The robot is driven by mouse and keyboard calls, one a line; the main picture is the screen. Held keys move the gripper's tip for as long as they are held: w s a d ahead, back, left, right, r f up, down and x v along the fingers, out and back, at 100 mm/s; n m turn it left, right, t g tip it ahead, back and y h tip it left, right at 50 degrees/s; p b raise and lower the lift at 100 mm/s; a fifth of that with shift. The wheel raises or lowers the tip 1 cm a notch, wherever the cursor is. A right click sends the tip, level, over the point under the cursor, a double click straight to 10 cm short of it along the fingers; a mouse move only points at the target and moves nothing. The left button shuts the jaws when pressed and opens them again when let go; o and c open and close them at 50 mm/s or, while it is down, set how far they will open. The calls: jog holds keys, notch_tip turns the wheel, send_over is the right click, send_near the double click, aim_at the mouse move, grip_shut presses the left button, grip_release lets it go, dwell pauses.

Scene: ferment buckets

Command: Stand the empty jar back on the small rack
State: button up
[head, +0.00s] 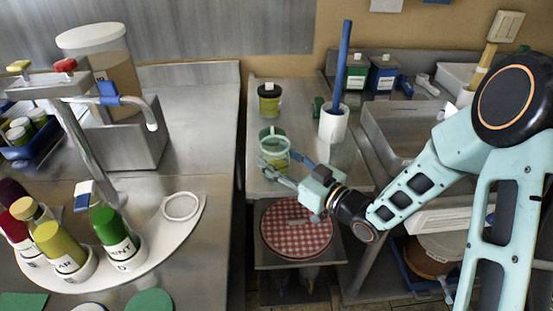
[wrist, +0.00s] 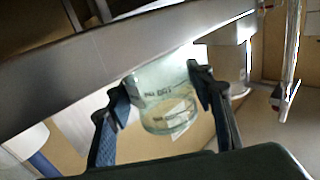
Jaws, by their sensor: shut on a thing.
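My gripper (head: 279,163) is shut on a clear, greenish jar (head: 274,147) above the narrow steel counter in the middle of the head view. The jar looks about upright and empty. In the wrist view the jar (wrist: 165,98) sits between the two dark fingers, with print on its wall. A white curved rack (head: 150,252) stands on the left counter. I take this as the small rack, though I cannot be sure.
A tap (head: 84,155) rises behind the bottles. A gap separates the left counter from the middle one. A red checked round (head: 297,228) lies lower down.

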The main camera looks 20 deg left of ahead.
jog(key=shift+f, duration=0.15)
jog(key=shift+f, duration=0.15)
jog(key=o, duration=1.5)
jog(key=shift+r, duration=0.25)
jog(key=v, duration=1.2)
